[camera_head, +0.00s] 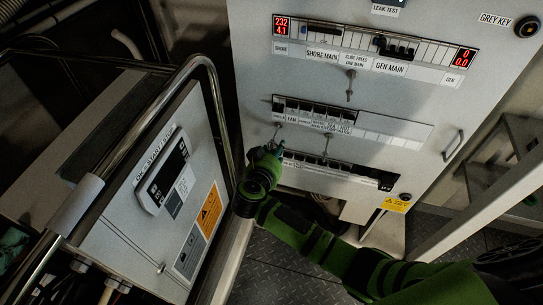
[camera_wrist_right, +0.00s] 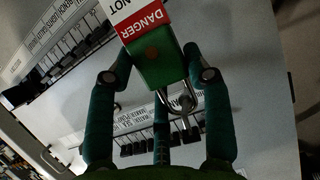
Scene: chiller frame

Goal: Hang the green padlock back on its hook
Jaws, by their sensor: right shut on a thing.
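The green padlock (camera_wrist_right: 158,62) shows in the right wrist view between the fingers of my right gripper (camera_wrist_right: 155,55), which is shut on it. A red and white danger tag (camera_wrist_right: 142,22) covers its upper part in the picture. Its metal shackle (camera_wrist_right: 176,100) points down in the picture, and a small round metal end (camera_wrist_right: 188,102) shows at the loop; whether the shackle is around it is unclear. In the head view my right gripper (camera_head: 277,150) is at the white panel, beside a metal hook (camera_head: 277,132); the padlock is hidden there. My left gripper is not in view.
The white switch panel (camera_head: 400,110) has rows of breakers and other hooks, one below the top row (camera_head: 350,85) and one further right (camera_head: 327,143). A grey control box (camera_head: 150,200) with a metal tube rail (camera_head: 215,90) stands close on the left.

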